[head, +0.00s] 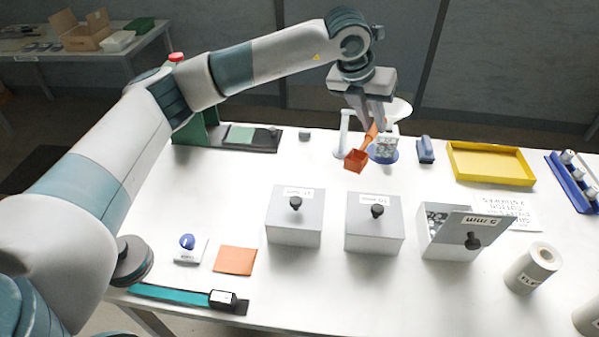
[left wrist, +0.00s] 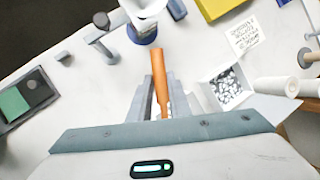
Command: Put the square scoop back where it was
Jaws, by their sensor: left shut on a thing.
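The orange square scoop (head: 355,160) hangs from my left gripper (head: 373,116), its square bowl tilted down toward the left. The fingers are shut on its handle, which also shows between the fingers in the left wrist view (left wrist: 160,75). The scoop is over the back middle of the white table, in front of a white post (head: 344,136) and just left of a clear container on a blue base (head: 385,157). Whether the bowl touches the table or holds anything cannot be told. My right gripper is not in view.
Two closed grey boxes (head: 295,228) (head: 374,232) stand in front. A third box (head: 434,243) has its lid tilted open over small grey parts. A yellow tray (head: 490,178) and blue tool (head: 425,151) lie right; a green press (head: 200,128) stands left. The left-middle table is clear.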

